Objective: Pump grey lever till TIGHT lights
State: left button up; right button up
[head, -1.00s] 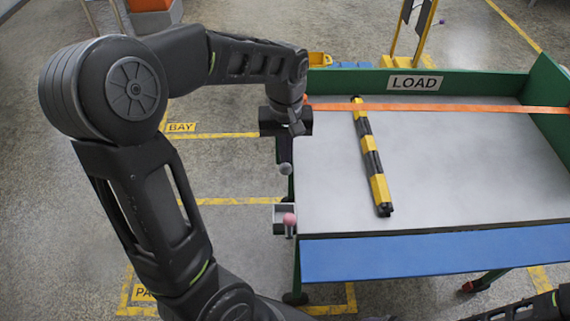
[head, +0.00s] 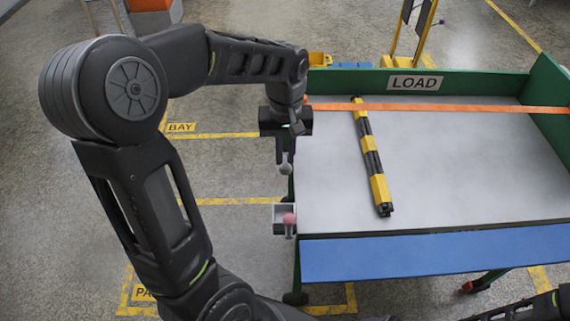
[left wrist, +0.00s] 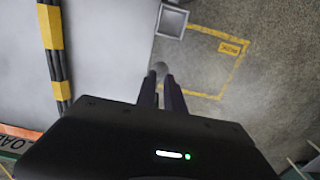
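The grey lever's round knob (head: 285,168) shows at the left side of the LOAD table in the head view. In the left wrist view the grey knob (left wrist: 160,69) sits at the fingertips, between them. My left gripper (head: 285,155) points down over the lever, its fingers close together on either side of it; they look shut on it. The fingers also show in the left wrist view (left wrist: 161,88). The lever's lower part is hidden. I see no lit TIGHT lamp. My right gripper is out of view.
An orange strap (head: 430,107) crosses the table (head: 460,170) near its green back wall. A yellow-and-black bundle (head: 378,185) lies on the table. A small grey box (head: 279,211) with a pink knob (head: 289,218) is at the table's left edge. Floor left of it is clear.

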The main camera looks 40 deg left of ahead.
aim_at(286, 173)
pick_arm(q)
jog(key=shift+f, duration=0.1)
jog(key=shift+f+b, duration=0.75)
jog(key=shift+f, duration=0.15)
jog(key=shift+s+d+f+b, duration=0.15)
jog(key=shift+s+f+b, duration=0.05)
jog(key=shift+f+b, duration=0.2)
jog(key=shift+s+d+f+b, duration=0.2)
jog(key=shift+f+b, duration=0.15)
jog(key=shift+f, duration=0.15)
jog(key=shift+s+d+f+b, duration=0.15)
jog(key=shift+s+f+b, duration=0.05)
jog(key=shift+f+b, duration=0.2)
jog(key=shift+f, duration=0.2)
jog(key=shift+s+d+f+b, duration=0.15)
jog(key=shift+s+f+b, duration=0.05)
jog(key=shift+f+b, duration=0.45)
jog(key=shift+s+d+f+b, duration=0.15)
jog(key=shift+f+b, duration=0.3)
jog(key=shift+f, duration=0.3)
